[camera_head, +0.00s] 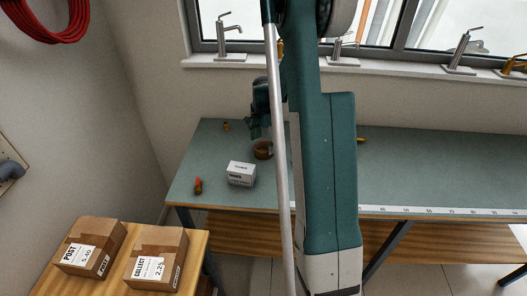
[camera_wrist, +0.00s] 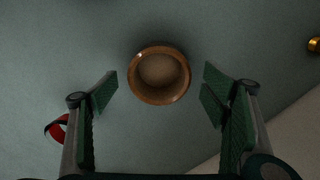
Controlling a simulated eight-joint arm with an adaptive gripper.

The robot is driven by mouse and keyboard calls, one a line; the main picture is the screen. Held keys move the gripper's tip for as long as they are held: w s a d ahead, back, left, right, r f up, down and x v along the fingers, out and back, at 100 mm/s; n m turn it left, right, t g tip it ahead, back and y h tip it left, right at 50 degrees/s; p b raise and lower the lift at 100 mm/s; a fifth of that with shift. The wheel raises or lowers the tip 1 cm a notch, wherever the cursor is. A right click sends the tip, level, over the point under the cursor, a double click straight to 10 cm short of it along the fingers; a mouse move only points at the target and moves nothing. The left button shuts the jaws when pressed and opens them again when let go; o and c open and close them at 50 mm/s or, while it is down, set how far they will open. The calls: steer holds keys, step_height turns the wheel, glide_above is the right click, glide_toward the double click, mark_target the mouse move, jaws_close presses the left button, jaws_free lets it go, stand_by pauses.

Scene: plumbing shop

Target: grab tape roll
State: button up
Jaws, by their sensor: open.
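The tape roll (camera_wrist: 159,98) is a brown ring lying flat on the green-grey bench. In the wrist view it sits between and slightly beyond my gripper's fingertips (camera_wrist: 160,92), with clear space on both sides. In the head view the tape roll (camera_head: 262,150) lies behind the white box, partly hidden by my arm. My gripper (camera_head: 257,128) is open and empty, above and just behind the roll in that view. No contact with the roll shows.
A white box (camera_head: 241,173) and a red-handled tool (camera_head: 198,186) lie in front of the roll on the bench (camera_head: 205,150). A small brass fitting (camera_head: 226,126) lies at the back left. Two cardboard parcels (camera_head: 93,245) (camera_head: 160,250) sit on a lower wooden table. Taps line the windowsill.

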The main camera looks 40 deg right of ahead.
mark_target(263, 147)
steer(key=shift+f, duration=1.75)
steer(key=c, duration=1)
steer(key=shift+r, duration=0.1)
steer(key=shift+c, duration=0.2)
steer(key=shift+r, duration=4.9)
